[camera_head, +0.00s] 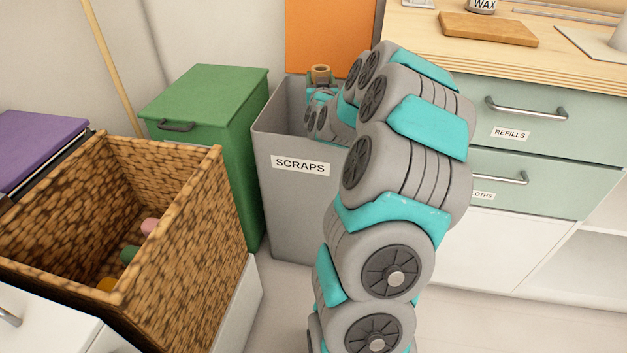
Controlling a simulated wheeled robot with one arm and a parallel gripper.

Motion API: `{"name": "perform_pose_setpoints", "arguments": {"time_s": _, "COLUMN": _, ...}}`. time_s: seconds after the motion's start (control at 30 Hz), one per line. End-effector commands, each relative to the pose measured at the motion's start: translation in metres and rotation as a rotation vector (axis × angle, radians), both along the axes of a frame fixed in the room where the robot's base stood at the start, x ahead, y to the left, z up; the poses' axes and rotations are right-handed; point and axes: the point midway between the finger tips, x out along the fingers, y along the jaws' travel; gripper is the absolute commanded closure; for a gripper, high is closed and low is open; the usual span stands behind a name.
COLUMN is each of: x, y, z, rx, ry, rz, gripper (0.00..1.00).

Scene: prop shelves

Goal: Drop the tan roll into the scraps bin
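The grey scraps bin (290,215) stands on the floor in the middle, open at the top, with a SCRAPS label on its front. My arm reaches over it from the front right. My gripper (320,84) is small and far off, over the bin's opening near its back. The tan roll (320,70) shows at the gripper's end, its dark hole facing up, and appears held there. The fingers are partly hidden and hard to make out. My arm covers the bin's right side, and the bin's floor is hidden.
A green lidded bin (205,100) stands just left of the scraps bin. A brown woven basket (190,255) with several coloured things is at front left, by a purple lid (40,145). An orange panel (330,35) is behind. Drawers (540,120) with a wooden top stand right.

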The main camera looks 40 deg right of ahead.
Motion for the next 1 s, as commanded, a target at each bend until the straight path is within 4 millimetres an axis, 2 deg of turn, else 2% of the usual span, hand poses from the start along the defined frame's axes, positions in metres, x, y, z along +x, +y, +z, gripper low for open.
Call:
{"name": "perform_pose_setpoints", "arguments": {"time_s": 0.13, "x": 0.000, "y": 0.000, "z": 0.000, "rx": 0.000, "ry": 0.000, "rz": 0.000, "gripper": 1.00}}
{"name": "perform_pose_setpoints", "arguments": {"time_s": 0.17, "x": 0.000, "y": 0.000, "z": 0.000, "rx": 0.000, "ry": 0.000, "rz": 0.000, "gripper": 0.37}}
{"name": "perform_pose_setpoints", "arguments": {"time_s": 0.47, "x": 0.000, "y": 0.000, "z": 0.000, "rx": 0.000, "ry": 0.000, "rz": 0.001, "gripper": 0.04}}
{"name": "perform_pose_setpoints", "arguments": {"time_s": 0.77, "x": 0.000, "y": 0.000, "z": 0.002, "rx": 0.000, "ry": 0.000, "rz": 0.001, "gripper": 0.04}}
{"name": "perform_pose_setpoints", "arguments": {"time_s": 1.0, "x": 0.000, "y": 0.001, "z": 0.026, "rx": -0.001, "ry": -0.003, "rz": 0.001, "gripper": 0.04}}
